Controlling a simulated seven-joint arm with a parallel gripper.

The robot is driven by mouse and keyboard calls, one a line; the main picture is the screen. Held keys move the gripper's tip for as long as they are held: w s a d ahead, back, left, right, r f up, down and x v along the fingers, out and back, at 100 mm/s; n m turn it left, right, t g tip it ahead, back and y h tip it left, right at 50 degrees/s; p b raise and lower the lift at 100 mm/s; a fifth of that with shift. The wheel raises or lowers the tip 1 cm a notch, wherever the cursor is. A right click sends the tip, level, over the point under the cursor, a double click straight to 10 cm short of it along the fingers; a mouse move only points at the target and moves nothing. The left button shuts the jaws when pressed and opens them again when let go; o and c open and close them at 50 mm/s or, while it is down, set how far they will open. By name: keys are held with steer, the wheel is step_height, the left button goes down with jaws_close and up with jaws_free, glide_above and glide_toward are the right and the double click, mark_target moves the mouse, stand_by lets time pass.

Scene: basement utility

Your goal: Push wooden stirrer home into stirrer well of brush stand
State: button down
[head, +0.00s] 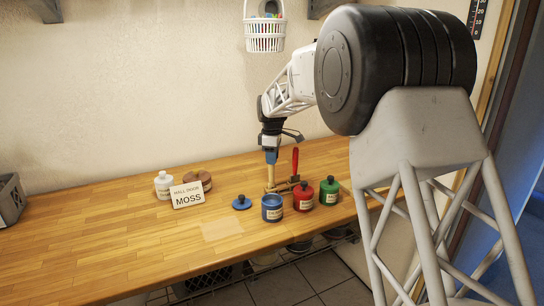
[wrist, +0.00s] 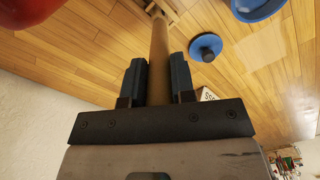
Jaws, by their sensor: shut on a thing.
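My gripper (head: 271,156) is above the workbench, pointing down. Its two blue fingers (wrist: 158,62) are closed around the wooden stirrer, which also shows below them in the head view (head: 270,174). The pale stirrer (wrist: 158,36) stands roughly upright, its lower end at the wooden brush stand (head: 284,187). The stand is partly hidden behind the paint cans, and a bit of it shows at the top of the wrist view (wrist: 170,12). I cannot tell how deep the stirrer sits in the well. A red-handled brush (head: 295,159) stands upright in or at the stand.
Blue (head: 272,208), red (head: 303,197) and green (head: 329,193) cans stand close in front of the stand. A blue lid (head: 241,202) lies left of them. A MOSS sign (head: 188,195) and white bottle (head: 163,185) are farther left. The left front of the bench is clear.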

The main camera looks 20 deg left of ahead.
steer(key=shift+f, duration=0.2)
steer(key=c, duration=0.9)
jaws_free()
steer(key=shift+o, duration=0.2)
steer(key=shift+r, duration=3.85)
